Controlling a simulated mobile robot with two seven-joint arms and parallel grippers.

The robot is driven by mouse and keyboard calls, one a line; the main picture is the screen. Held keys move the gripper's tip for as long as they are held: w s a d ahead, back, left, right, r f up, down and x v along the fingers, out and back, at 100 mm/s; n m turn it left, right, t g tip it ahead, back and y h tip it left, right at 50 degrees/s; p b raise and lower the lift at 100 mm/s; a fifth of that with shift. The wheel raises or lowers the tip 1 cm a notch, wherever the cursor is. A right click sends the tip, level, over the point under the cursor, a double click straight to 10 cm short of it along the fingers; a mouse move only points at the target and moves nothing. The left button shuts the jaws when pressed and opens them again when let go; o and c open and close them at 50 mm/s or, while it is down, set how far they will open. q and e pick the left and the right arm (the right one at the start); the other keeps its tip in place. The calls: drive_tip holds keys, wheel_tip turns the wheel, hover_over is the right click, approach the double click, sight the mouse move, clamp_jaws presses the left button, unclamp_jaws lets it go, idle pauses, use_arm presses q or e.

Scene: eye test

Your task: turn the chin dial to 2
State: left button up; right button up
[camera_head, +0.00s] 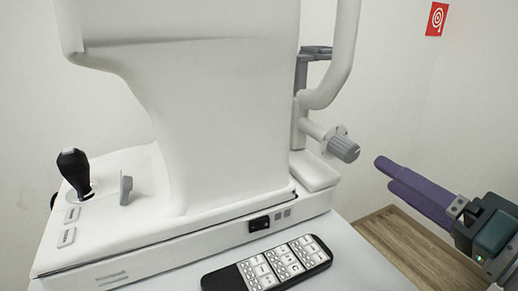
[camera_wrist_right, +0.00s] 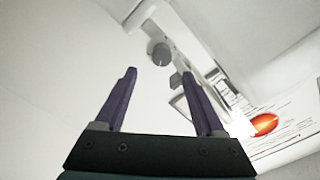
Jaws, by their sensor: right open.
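The chin dial (camera_head: 343,146) is a grey ribbed knob on a short white shaft at the right side of the white eye-test machine (camera_head: 220,130). No number on it can be read. My right gripper (camera_head: 380,175) has purple fingers and sits to the right of the dial, apart from it. In the right wrist view the dial (camera_wrist_right: 160,54) shows beyond the fingertips, roughly between them in the picture. My right gripper (camera_wrist_right: 158,75) is open there with nothing between its fingers. My left gripper is in neither view.
A black joystick (camera_head: 74,170) and a small grey lever (camera_head: 126,190) stand on the machine's base at left. A black remote with white keys (camera_head: 268,268) lies on the table (camera_head: 350,262) in front. A red target sign (camera_head: 436,18) hangs on the wall. Free space separates dial and gripper.

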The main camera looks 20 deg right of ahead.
sight(353, 155)
drive_tip(key=w, duration=0.3)
drive_tip(key=w+b, duration=0.1)
drive_tip(key=w, duration=0.2)
drive_tip(key=w+a, duration=0.1)
drive_tip(key=w, duration=0.2)
drive_tip(key=shift+w, duration=0.2)
drive_tip(key=shift+c, duration=0.2)
clamp_jaws()
